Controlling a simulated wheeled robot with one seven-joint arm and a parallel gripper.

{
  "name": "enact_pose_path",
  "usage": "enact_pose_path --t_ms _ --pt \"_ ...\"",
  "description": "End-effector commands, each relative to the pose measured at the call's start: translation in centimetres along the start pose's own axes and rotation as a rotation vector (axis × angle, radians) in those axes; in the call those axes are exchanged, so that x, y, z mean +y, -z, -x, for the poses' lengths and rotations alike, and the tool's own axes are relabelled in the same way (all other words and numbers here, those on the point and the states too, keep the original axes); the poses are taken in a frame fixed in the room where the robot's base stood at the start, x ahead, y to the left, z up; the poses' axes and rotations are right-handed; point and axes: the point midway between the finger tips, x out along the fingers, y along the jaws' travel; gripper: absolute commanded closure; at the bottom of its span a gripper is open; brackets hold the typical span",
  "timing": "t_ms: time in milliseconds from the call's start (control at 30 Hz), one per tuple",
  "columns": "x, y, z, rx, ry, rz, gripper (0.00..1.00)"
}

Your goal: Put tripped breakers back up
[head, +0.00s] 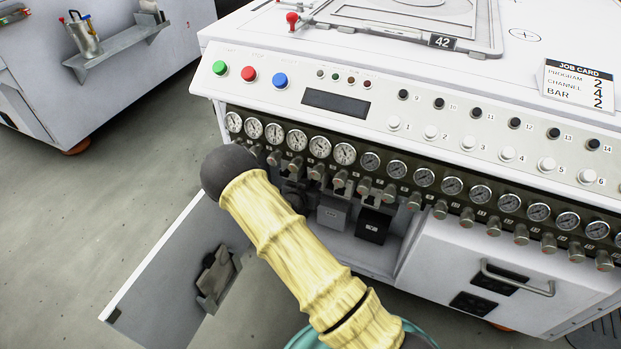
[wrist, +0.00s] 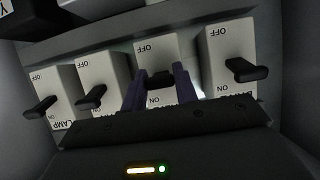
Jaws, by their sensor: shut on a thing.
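In the wrist view, a row of pale breakers stands side by side, each with a dark lever and OFF and ON lettering. My gripper (wrist: 160,76) is shut on the lever of the third breaker (wrist: 155,47) from the left. The levers of the first breaker (wrist: 38,88), second breaker (wrist: 100,72) and fourth breaker (wrist: 228,42) are free. The first two levers appear nearer the ON lettering; the held lever's exact position is partly hidden by the fingers. In the head view my arm covers the breakers and the gripper.
The cabinet's open door (head: 165,275) hangs to the left, with a pocket on it. Inside the bay are a grey box (head: 333,213) and a black box (head: 374,226). Gauges and knobs line the panel above. A white drawer front (head: 450,262) is at the right.

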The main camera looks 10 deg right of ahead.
Motion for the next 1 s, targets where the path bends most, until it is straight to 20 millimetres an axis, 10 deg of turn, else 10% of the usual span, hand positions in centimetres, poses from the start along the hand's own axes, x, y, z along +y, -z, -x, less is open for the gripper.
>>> enact_pose_path --t_ms 867,900,1000 --pt "-0.08 0.42 0.20 -0.161 0.002 0.002 0.94" --pt "-0.08 0.42 0.20 -0.161 0.002 0.002 0.65" --pt "-0.05 0.46 0.17 -0.160 0.001 0.002 0.49"
